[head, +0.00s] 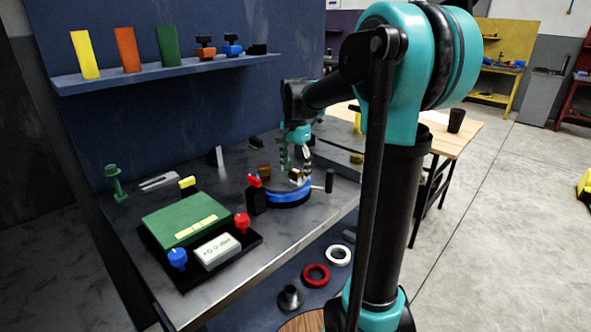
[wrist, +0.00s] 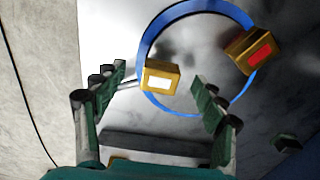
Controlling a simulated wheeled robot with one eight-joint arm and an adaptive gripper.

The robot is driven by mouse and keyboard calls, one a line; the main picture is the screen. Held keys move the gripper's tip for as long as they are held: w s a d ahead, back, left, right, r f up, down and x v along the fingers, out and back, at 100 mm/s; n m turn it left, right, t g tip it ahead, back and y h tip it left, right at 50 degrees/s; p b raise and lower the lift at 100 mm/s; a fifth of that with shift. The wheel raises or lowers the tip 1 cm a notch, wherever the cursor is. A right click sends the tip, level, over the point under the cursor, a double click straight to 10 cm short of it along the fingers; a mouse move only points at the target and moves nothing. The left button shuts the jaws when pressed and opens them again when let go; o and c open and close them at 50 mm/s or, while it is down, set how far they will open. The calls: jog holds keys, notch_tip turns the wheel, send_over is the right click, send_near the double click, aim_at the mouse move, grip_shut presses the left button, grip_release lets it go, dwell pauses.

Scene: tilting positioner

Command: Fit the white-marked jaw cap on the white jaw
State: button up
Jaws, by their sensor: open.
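My gripper (head: 295,164) is over the positioner, pointing down. In the wrist view its two green fingers (wrist: 160,80) are spread apart. A brass block with a white mark (wrist: 160,83) lies between the fingertips, with a gap on each side; it also shows under the gripper in the head view (head: 296,174). This block is at the edge of the positioner's blue ring (wrist: 149,38). I cannot tell whether it is a cap seated on the white jaw. A brass block with a red mark (wrist: 240,58) sits across the ring.
The positioner's blue base (head: 288,197) stands on the grey bench. A black post with red tops (head: 256,198) is just left of it. A green box in a black tray (head: 187,218) is at the front left. A shelf (head: 170,73) hangs behind.

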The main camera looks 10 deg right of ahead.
aim_at(296, 171)
jog(key=shift+o, duration=0.5)
jog(key=shift+r, duration=0.1)
jog(key=shift+r, duration=3.45)
jog(key=shift+s, duration=0.15)
